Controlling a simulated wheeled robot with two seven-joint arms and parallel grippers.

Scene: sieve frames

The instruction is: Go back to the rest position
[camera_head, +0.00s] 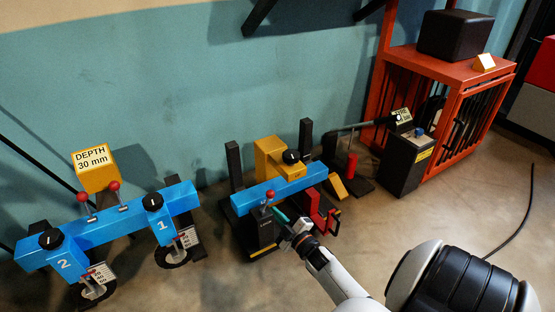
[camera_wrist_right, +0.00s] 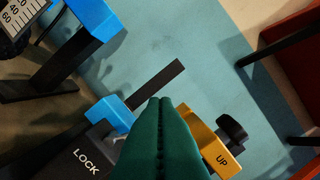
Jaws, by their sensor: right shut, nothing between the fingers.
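My right gripper (camera_head: 280,213) reaches in from the lower right in the head view. Its teal fingers are by the front of the middle blue beam (camera_head: 270,194), close to a red-tipped lever (camera_head: 268,196). In the right wrist view the dark green fingers of the right gripper (camera_wrist_right: 160,102) lie together, with nothing between them. A dark block marked LOCK (camera_wrist_right: 85,160) is left of the fingers and a yellow block marked UP (camera_wrist_right: 219,156) is right of them. I cannot tell whether the fingers touch the stand. My left gripper is not in view.
A second blue beam numbered 1 and 2 (camera_head: 115,223) stands left, with a yellow DEPTH 30 mm sign (camera_head: 95,168). A red cage (camera_head: 455,120) and a dark control box (camera_head: 406,160) stand right. Floor (camera_head: 440,215) is open at right; a cable (camera_head: 515,230) crosses it.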

